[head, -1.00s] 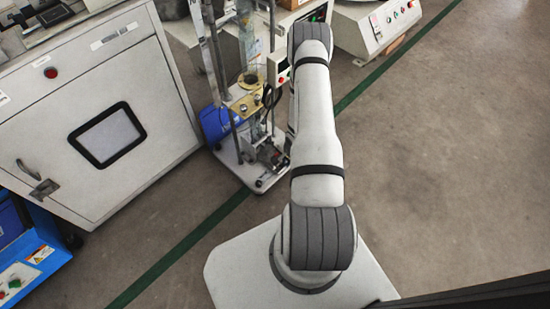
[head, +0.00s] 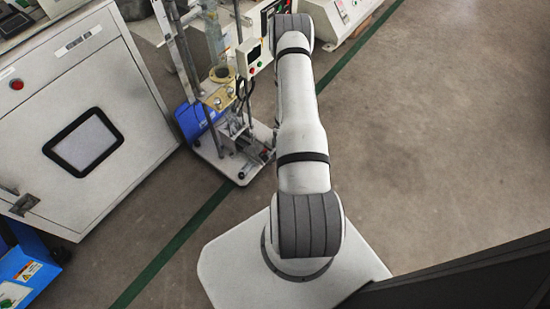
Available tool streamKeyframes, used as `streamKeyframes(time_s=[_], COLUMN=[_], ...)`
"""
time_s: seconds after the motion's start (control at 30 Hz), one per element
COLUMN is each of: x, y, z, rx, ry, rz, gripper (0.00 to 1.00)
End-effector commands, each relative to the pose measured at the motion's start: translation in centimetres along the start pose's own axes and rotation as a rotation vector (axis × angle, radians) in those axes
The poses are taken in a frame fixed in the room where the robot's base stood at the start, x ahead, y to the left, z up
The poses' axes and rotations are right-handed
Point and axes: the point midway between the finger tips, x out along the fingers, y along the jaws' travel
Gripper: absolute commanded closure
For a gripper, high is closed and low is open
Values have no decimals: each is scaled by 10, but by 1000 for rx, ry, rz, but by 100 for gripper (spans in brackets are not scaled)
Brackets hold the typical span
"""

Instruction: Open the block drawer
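No block drawer can be made out in the head view. My arm stretches from its base at the bottom middle up to the top of the picture. My gripper is not in view; the far end of the arm hides whatever is beyond it.
A white cabinet (head: 120,85) with a dark-framed window (head: 83,142) stands at left. A blue machine (head: 35,262) is at lower left. A metal test stand (head: 230,160) on a white base is close left of my arm. White machines (head: 335,18) stand at the top. Floor at right is clear.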

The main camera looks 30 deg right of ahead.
Motion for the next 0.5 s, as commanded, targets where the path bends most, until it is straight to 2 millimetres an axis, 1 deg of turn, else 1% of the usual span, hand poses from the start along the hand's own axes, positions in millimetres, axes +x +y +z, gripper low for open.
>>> streamKeyframes(time_s=[0.07, 0.17, 0.5], x=[-1, -8, -64], y=[-1, -1, 0], z=[0, 0, 0], rx=[-1, -1, -1], ry=[1, 1, 1], rz=[-1, -2, -1], gripper=[70, 70, 70])
